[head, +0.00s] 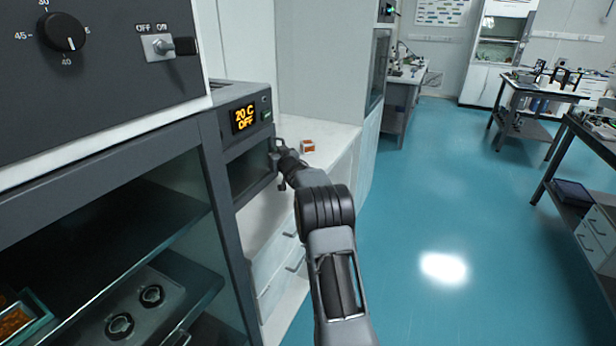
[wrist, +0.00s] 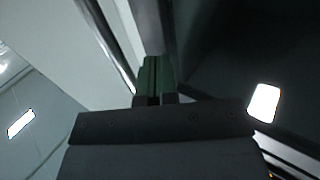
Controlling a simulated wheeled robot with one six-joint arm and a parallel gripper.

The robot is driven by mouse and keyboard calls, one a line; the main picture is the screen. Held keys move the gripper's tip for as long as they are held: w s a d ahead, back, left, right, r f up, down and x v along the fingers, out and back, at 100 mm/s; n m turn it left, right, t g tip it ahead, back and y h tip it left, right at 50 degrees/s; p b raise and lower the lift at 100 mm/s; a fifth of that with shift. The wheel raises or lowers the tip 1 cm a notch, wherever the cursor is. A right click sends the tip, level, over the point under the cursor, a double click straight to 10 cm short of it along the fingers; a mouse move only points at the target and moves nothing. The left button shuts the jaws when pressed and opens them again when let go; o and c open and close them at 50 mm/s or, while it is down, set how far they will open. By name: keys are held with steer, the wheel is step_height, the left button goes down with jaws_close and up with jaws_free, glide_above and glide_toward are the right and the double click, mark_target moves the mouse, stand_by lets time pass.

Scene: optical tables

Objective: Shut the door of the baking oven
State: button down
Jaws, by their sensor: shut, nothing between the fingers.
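The oven (head: 240,95) with the orange "20 C OFF" display stands on the white counter, left of centre in the head view. Its dark door (head: 250,172) is below the display, and I cannot tell whether it is fully closed. My gripper (head: 279,150) is at the right side of this door, with my arm reaching up from the bottom. In the wrist view, the green fingertips (wrist: 152,75) are together and empty, beside a dark panel with a pale metal edge. Contact with the door cannot be made out.
A large grey cabinet (head: 100,110) with a dial, switch and glass front fills the near left. A small orange and white box (head: 308,146) lies on the counter (head: 335,142) beyond my gripper. The blue floor (head: 440,200) on the right is clear; benches stand farther off.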

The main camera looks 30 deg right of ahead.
steer(key=s+d, duration=0.7)
steer(key=s, duration=0.4)
steer(key=shift+s+f+b, duration=0.2)
steer(key=shift+s+b, duration=0.1)
steer(key=shift+s, duration=0.1)
